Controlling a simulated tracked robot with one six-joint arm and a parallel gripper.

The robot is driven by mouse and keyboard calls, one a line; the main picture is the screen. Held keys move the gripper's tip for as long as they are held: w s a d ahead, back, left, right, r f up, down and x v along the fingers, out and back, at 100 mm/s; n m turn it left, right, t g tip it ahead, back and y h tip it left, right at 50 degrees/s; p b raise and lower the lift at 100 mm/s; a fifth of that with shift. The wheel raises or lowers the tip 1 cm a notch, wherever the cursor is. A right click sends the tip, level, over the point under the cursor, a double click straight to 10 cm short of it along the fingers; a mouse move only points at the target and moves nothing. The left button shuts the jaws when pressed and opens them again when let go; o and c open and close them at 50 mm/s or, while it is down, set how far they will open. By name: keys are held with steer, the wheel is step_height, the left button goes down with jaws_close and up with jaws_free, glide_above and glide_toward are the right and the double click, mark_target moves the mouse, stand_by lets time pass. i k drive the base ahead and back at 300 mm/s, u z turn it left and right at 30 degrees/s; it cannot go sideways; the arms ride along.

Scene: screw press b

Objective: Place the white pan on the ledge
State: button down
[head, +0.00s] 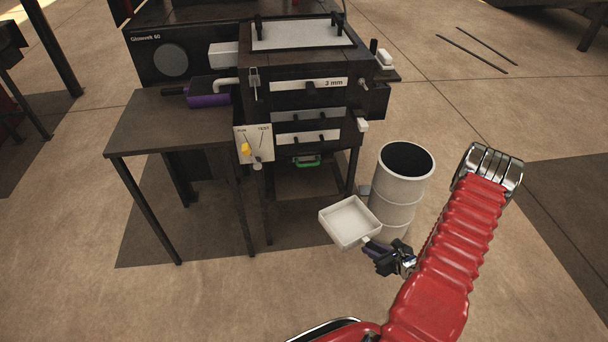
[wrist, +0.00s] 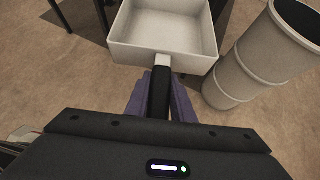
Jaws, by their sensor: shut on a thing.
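The white pan (head: 349,221) is a square, shallow, empty tray with a short handle. My gripper (head: 377,250) is shut on its handle and holds it in the air, in front of the white barrel in the head view. In the wrist view the pan (wrist: 163,30) is at the top, with its dark handle (wrist: 160,92) between the purple finger pads. The black machine (head: 300,100) stands beyond the pan, with white-fronted drawers, one marked 3 mm. Small white ledge-like pieces stick out of its right side, one (head: 362,126) low down; I cannot tell which part is the ledge.
The white barrel (head: 400,190) stands open-topped close to the pan and my arm; it also shows in the wrist view (wrist: 262,60). The front floor is clear.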

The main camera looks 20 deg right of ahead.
mark_target(310, 184)
steer(key=i, duration=1.35)
steer(key=u, duration=0.05)
